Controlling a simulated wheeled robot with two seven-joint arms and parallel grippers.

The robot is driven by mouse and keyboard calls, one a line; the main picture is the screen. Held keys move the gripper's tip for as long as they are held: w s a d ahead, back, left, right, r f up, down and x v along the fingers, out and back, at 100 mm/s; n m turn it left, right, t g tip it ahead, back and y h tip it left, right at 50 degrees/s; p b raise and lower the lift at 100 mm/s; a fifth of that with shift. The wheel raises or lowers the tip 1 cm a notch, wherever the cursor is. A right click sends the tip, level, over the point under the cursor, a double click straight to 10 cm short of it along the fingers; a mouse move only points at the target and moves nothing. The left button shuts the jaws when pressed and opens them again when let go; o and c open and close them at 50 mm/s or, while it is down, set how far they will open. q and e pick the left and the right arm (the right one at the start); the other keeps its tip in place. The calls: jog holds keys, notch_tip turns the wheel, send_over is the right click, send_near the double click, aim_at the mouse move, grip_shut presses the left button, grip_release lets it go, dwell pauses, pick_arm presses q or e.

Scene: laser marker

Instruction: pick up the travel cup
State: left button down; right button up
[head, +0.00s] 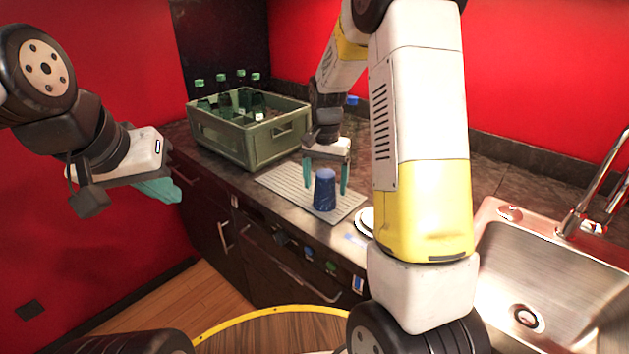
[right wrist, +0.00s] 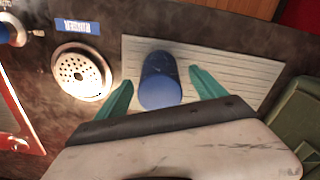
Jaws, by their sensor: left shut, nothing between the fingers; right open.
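The travel cup (head: 325,190) is dark blue and stands upright on a pale ribbed mat (head: 285,184) on the counter. In the right wrist view the cup (right wrist: 160,82) lies between the two teal fingers. My right gripper (head: 326,188) is open, pointing down, with one finger on each side of the cup. Gaps show between the fingers and the cup in the right wrist view. My left gripper (head: 172,190) is shut and empty, held in the air at the left, away from the counter.
A green crate (head: 225,138) with several green-capped bottles stands behind the mat, to the left. A round metal drain piece (right wrist: 82,72) and a blue label (right wrist: 77,27) lie beside the mat. A sink (head: 560,270) with a tap (head: 590,195) is at the right.

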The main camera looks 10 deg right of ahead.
jog(key=shift+f, duration=0.8)
jog(key=c, duration=1.7)
jog(key=shift+r, duration=0.1)
jog(key=shift+c, duration=0.2)
